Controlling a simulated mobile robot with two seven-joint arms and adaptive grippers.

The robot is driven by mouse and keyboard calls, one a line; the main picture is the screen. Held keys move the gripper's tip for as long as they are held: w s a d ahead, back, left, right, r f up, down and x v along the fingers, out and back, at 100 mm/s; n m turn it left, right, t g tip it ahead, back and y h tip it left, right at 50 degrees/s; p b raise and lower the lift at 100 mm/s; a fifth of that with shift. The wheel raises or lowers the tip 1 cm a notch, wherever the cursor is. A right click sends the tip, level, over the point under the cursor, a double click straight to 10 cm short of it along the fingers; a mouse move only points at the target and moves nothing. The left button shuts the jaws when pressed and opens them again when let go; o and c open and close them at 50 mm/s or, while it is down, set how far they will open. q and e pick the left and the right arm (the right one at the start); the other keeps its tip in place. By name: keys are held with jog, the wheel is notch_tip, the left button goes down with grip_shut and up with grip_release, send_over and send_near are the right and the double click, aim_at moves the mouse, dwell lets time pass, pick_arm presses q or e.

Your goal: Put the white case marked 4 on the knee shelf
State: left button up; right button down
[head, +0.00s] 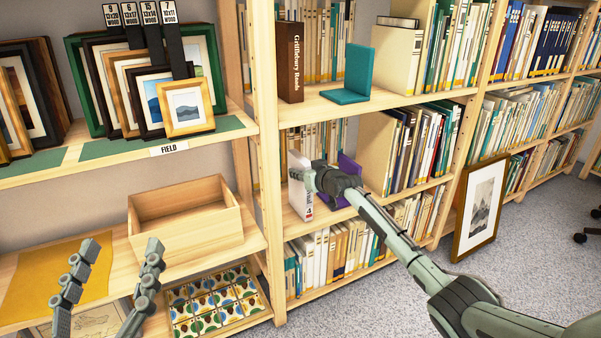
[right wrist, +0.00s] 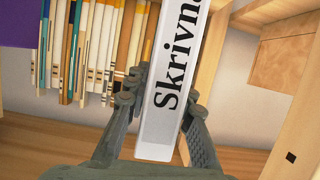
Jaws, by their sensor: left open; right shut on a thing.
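The white case marked 4 (head: 298,205) stands roughly upright at the left end of the bookcase's middle visible shelf (head: 365,206). My right gripper (head: 303,177) is shut on it, reaching in from the right. In the right wrist view, the white case (right wrist: 173,75) with the black lettering "Skrivna" sits between the fingers of my right gripper (right wrist: 165,108). I cannot tell whether its base touches the shelf. A purple bookend (head: 349,172) is just right of it, partly hidden by my gripper. My left gripper (head: 121,255) is open and empty, in front of the left unit.
A teal bookend (head: 357,75) and a brown book (head: 290,62) stand on the shelf above. Rows of books (head: 335,262) fill the shelf below. An open wooden box (head: 185,218) sits on the left unit. A framed print (head: 480,212) leans at the right.

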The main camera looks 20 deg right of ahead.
jog(key=c, duration=1.2)
grip_release()
jog(key=shift+r, duration=0.1)
jog(key=shift+s, duration=0.1)
jog(key=v, duration=1.1)
jog(key=shift+s+r, duration=0.2)
jog(key=shift+s, duration=0.15)
jog(key=shift+d, duration=0.1)
